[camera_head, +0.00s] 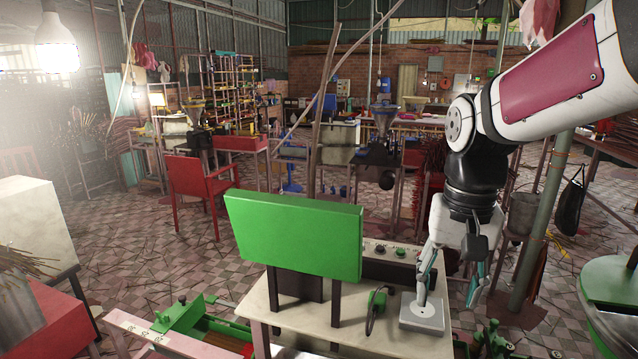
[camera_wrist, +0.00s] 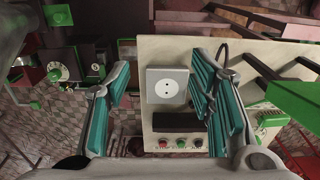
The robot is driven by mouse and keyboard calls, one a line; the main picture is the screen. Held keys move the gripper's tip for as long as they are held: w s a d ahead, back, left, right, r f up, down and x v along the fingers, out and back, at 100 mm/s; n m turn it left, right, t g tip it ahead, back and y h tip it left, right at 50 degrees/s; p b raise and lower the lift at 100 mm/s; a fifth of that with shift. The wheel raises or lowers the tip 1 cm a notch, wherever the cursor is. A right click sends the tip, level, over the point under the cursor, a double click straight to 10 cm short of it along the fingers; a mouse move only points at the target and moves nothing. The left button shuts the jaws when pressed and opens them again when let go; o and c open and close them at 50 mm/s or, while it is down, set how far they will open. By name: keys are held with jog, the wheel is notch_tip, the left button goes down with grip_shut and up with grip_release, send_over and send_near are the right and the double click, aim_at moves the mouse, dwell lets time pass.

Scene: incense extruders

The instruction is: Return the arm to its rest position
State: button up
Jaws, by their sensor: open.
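My gripper (camera_head: 447,292) hangs down at the end of my white and dark red arm, above the right end of a cream table (camera_head: 385,345). Its two teal-padded fingers are spread apart with nothing between them. In the wrist view my gripper (camera_wrist: 162,78) is also open and empty. A white socket box (camera_head: 422,315) is on the table close to the left finger. The socket box (camera_wrist: 167,86) shows in the wrist view between the fingers, apparently below them. No marked rest place for the arm is visible.
A green panel (camera_head: 295,235) stands on the table, left of my gripper. A control box with buttons (camera_head: 390,265) is behind the socket, and a green plug (camera_head: 376,300) with a dark cable is beside it. A greenish post (camera_head: 545,210) and round green machine (camera_head: 610,285) stand right.

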jog(key=s+r+n+t, duration=0.1)
jog(key=s+t, duration=0.1)
jog(key=s, duration=0.5)
jog(key=s+r+n+t, duration=0.2)
jog(key=s+t, duration=0.1)
jog(key=s, duration=0.4)
jog(key=shift+d+r, duration=0.15)
jog(key=shift+r, duration=0.1)
dwell(0.4)
